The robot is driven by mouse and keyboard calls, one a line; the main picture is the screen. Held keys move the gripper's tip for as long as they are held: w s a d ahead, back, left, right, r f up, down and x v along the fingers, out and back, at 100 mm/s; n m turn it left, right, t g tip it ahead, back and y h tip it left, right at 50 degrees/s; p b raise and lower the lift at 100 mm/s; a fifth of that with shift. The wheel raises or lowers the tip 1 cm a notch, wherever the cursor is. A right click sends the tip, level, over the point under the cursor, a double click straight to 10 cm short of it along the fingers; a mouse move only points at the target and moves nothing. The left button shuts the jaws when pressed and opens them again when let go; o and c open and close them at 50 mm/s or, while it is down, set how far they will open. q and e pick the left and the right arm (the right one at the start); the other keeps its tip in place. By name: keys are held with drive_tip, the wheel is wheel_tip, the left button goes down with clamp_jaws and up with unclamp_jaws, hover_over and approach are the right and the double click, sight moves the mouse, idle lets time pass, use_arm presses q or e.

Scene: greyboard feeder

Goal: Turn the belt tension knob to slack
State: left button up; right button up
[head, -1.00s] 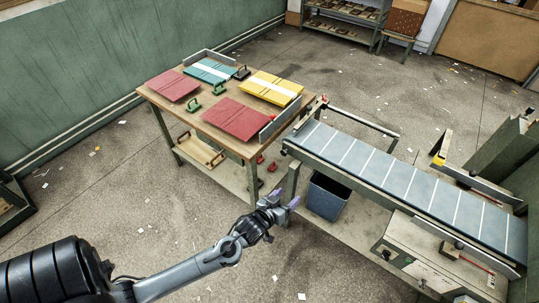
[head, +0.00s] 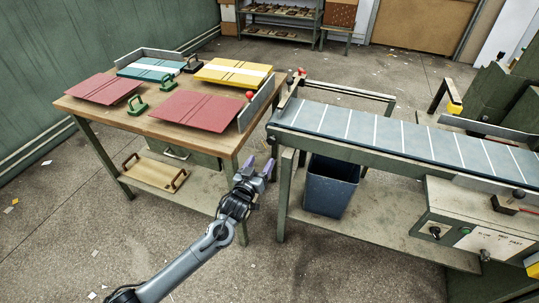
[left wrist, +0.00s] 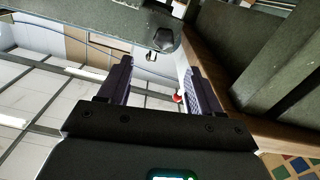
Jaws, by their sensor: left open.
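My left gripper (head: 259,166) is open and empty, its purple fingertips pointing up between the wooden worktable and the near end of the conveyor (head: 350,124). In the left wrist view the fingers (left wrist: 157,68) stand apart, with a dark hexagonal knob or bolt head (left wrist: 164,40) just beyond them on a grey bar. A small dark knob (head: 271,139) shows at the conveyor's left end. A dark control knob (head: 435,232) and a silver knob (head: 484,255) sit on the control box. I cannot tell which knob sets belt tension. My right gripper is not in view.
The worktable (head: 151,127) carries red, teal and yellow boards and green handled tools. A blue bin (head: 330,187) stands under the conveyor. A red ball-topped lever (head: 302,72) stands by the belt's end. Scrap-strewn floor is open in front.

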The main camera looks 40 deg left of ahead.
sight(270, 142)
use_arm(q)
drive_tip(key=b+x, duration=0.1)
drive_tip(key=x, duration=0.2)
drive_tip(key=b+x, duration=0.2)
drive_tip(key=x, duration=0.1)
drive_tip(key=b+x, duration=0.1)
drive_tip(key=x, duration=0.3)
drive_tip(key=shift+s+a+f+b, duration=0.1)
drive_tip(key=shift+a+f+b, duration=0.05)
drive_tip(key=shift+a+b, duration=0.25)
drive_tip(key=shift+w+a, duration=0.1)
drive_tip(key=shift+w, duration=0.4)
